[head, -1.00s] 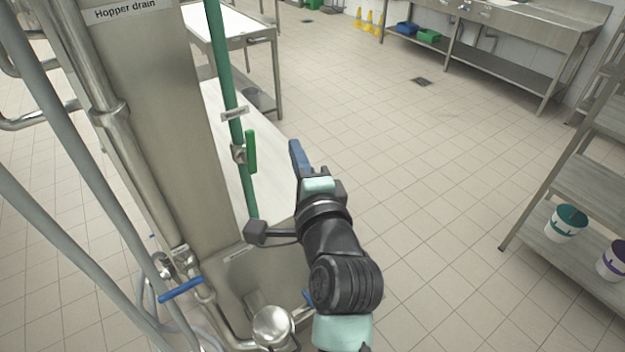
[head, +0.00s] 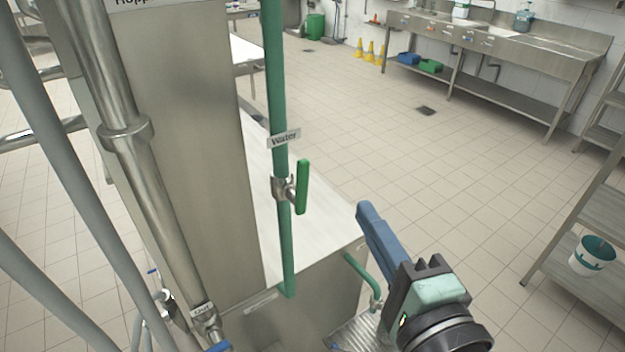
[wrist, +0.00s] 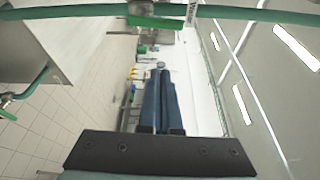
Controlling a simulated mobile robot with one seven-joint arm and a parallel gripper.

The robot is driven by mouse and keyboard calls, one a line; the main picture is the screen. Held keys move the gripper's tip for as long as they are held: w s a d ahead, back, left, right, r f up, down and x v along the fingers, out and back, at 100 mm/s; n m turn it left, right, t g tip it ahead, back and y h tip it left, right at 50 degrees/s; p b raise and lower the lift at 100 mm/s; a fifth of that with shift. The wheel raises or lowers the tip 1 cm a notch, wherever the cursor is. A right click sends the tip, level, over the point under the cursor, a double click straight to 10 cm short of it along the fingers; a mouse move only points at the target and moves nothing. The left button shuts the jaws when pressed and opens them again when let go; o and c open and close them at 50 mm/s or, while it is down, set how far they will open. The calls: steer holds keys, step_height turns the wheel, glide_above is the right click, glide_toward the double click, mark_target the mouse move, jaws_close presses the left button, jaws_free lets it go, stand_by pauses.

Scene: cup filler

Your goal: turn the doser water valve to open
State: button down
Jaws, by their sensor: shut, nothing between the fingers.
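The water valve is on a green vertical pipe (head: 277,90) beside the steel machine. Its green lever handle (head: 302,187) stands upright, in line with the pipe, under a "Water" label (head: 284,138). My gripper (head: 364,210) is to the right of the handle and a little lower, with blue fingers pressed together and empty, apart from the handle. In the wrist view my gripper (wrist: 161,75) points forward with its fingers side by side. The green handle (wrist: 160,22) shows beyond the fingertips at the top of that view, and the pipe (wrist: 90,12) runs across there.
The steel machine column (head: 195,130) and grey hoses (head: 75,170) fill the left. A second green pipe (head: 362,275) bends low near my gripper. A shelf (head: 590,250) with a white bucket (head: 592,256) stands at right. The floor between is clear.

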mark_target(302, 188)
steer(key=w+a+p, duration=0.4)
steer(key=w+a, duration=0.1)
steer(key=w, duration=0.1)
steer(key=shift+w+a+r, duration=0.15)
steer(key=shift+r, duration=0.05)
stand_by(0.4)
steer(key=shift+s+a+n+t+b, duration=0.35)
steer(key=shift+a+n, duration=0.2)
steer(key=shift+n, duration=0.15)
